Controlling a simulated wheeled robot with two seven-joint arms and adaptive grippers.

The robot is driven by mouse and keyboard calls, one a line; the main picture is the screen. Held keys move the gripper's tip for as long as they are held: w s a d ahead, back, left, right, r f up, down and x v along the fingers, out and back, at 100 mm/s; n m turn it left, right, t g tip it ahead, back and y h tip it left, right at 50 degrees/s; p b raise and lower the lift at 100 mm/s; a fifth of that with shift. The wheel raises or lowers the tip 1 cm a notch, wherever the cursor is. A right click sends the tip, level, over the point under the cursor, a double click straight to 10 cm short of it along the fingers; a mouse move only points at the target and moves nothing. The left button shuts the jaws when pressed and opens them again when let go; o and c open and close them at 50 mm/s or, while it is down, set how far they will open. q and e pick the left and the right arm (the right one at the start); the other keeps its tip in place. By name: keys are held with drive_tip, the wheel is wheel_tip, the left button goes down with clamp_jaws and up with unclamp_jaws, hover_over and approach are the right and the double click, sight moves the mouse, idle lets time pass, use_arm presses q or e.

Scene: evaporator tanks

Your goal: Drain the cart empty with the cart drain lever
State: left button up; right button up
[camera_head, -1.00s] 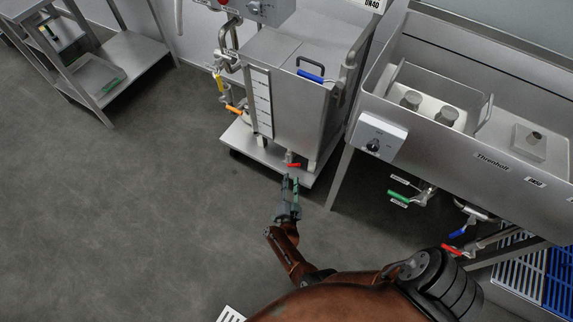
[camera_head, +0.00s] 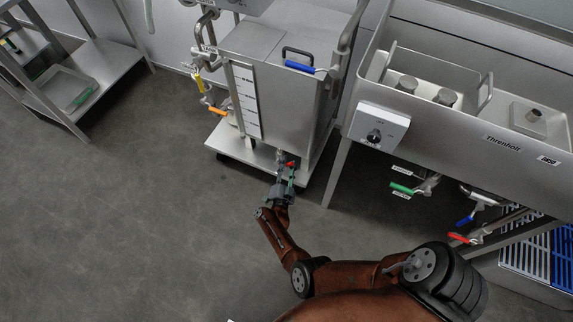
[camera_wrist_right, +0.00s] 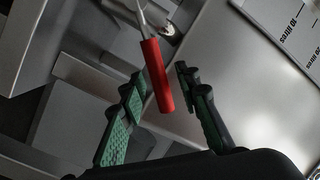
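The cart (camera_head: 265,95) is a steel tank on a low wheeled base, with a scale strip on its front. Its red drain lever (camera_head: 291,164) sits low at the front. In the right wrist view the red lever (camera_wrist_right: 156,76) hangs between the green-padded fingers, with gaps on both sides. My right gripper (camera_head: 284,178) is open around the lever; it also shows in the wrist view (camera_wrist_right: 162,92). No firm contact shows. My left gripper is not in view.
A sink unit (camera_head: 455,135) stands at the right, with green (camera_head: 402,188), blue (camera_head: 466,220) and red (camera_head: 459,238) valve levers below it. An orange lever (camera_head: 218,111) is on the cart's left side. The floor at left is clear, before a steel shelf (camera_head: 95,65).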

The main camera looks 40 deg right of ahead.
drive_tip(key=shift+c, duration=0.4)
clamp_jaws()
idle(0.4)
